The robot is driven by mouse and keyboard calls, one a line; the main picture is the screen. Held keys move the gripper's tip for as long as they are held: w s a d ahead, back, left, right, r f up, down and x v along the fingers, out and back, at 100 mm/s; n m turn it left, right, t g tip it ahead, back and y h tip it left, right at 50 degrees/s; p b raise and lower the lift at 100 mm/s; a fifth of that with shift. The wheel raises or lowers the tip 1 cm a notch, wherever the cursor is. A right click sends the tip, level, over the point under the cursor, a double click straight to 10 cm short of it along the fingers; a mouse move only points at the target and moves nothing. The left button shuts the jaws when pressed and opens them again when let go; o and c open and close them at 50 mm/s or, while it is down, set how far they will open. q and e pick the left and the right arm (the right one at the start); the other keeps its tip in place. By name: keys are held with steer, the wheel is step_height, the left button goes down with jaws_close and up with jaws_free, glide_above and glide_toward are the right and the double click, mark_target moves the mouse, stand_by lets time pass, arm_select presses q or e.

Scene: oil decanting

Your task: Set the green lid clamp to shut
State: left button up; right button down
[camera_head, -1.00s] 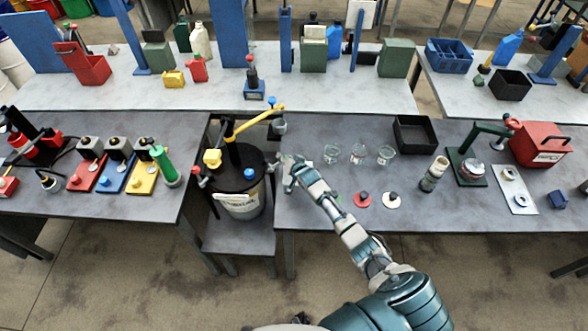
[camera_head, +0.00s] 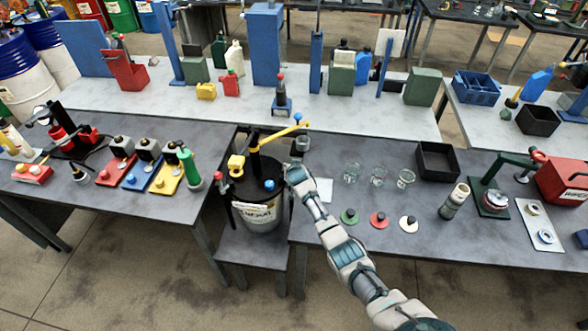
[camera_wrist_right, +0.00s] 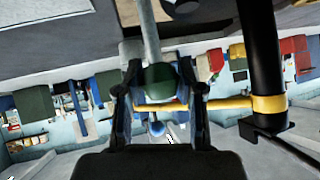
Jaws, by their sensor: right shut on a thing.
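The black-lidded drum (camera_head: 262,215) stands on a low stand between two tables, with a pump on its lid. My right gripper (camera_head: 292,174) is at the right edge of its lid and hides the clamp there in the head view. In the right wrist view, the green lid clamp's round green knob (camera_wrist_right: 160,82) sits between the two fingers of my right gripper (camera_wrist_right: 158,74), which is shut on it. A grey rod (camera_wrist_right: 149,32) runs up from the knob. A red-knobbed clamp (camera_head: 218,178) is on the drum's left side. My left gripper is not in view.
The pump's yellow handle (camera_head: 280,134) reaches over the lid toward the right table. Glass beakers (camera_head: 378,177), coloured discs (camera_head: 379,220) and a black tray (camera_head: 437,160) are on the right table. Coloured pump bases (camera_head: 166,177) stand on the left table.

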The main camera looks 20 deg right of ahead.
steer(key=shift+a+f, duration=0.15)
steer(key=shift+a, duration=0.15)
steer(key=c, duration=0.7)
jaws_free()
steer(key=shift+s+r, duration=0.4)
steer(key=shift+s, duration=0.05)
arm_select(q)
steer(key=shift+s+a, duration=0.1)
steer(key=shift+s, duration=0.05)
arm_select(e)
steer(key=v, duration=1)
steer(key=shift+s+a+r, duration=0.2)
steer(key=shift+s+a, duration=0.05)
